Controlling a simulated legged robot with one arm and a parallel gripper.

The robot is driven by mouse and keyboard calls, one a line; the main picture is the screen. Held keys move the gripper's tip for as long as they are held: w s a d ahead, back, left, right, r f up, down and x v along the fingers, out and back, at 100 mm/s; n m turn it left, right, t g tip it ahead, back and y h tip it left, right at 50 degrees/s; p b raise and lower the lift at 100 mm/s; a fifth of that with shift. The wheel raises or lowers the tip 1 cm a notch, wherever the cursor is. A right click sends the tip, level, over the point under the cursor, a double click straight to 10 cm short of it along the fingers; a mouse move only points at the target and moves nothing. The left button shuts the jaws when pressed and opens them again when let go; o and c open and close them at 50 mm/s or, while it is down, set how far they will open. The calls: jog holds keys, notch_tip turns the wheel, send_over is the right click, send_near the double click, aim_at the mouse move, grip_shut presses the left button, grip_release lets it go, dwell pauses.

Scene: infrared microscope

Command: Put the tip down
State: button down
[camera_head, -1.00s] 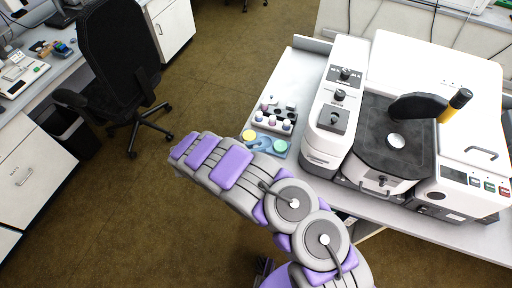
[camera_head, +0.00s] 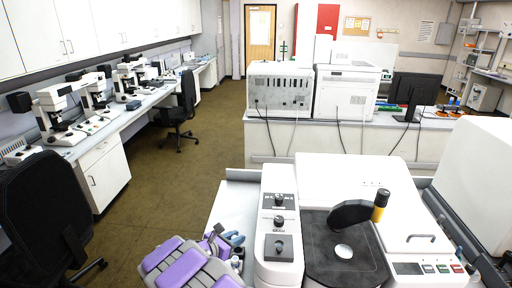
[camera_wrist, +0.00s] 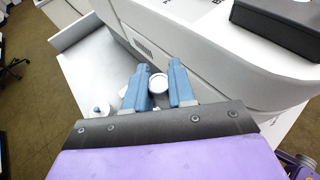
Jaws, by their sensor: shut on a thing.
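My gripper (camera_wrist: 157,88) has blue fingers shut on a small round, white-topped piece (camera_wrist: 157,83) in the wrist view, beside the white instrument wall. In the head view my gripper (camera_head: 231,238) is partly hidden behind my purple-and-grey arm, left of the white microscope (camera_head: 356,168). I cannot tell whether the held piece touches the bench. On the microscope, a black arm with a yellow-and-black tip (camera_head: 380,205) stands over the dark stage (camera_head: 318,252). A round light disc (camera_head: 343,251) lies on the stage.
A small white jar (camera_wrist: 99,110) stands left of my gripper in the wrist view. A control panel with knobs (camera_head: 279,222) borders the stage. The bench top (camera_head: 236,203) is bare behind my gripper. A black chair (camera_head: 45,220) stands at the left.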

jog(key=shift+n+t+y, duration=0.3)
jog(key=shift+n, duration=0.1)
jog(key=w+d+r, duration=0.1)
jog(key=d+r, duration=0.1)
jog(key=r, duration=0.1)
jog(key=w+d+r, duration=0.2)
jog(key=d+r, duration=0.1)
jog(key=w+d+r, duration=0.1)
jog(key=d+r, duration=0.2)
jog(key=shift+w+r, duration=0.15)
jog(key=shift+r, duration=0.05)
jog(key=s+d+r+n+t+y, duration=0.2)
jog(key=s+d+r+n+y, duration=0.2)
jog(key=d+r, duration=0.7)
jog(key=shift+s+d+r, duration=0.25)
jog(key=shift+s+d, duration=1.05)
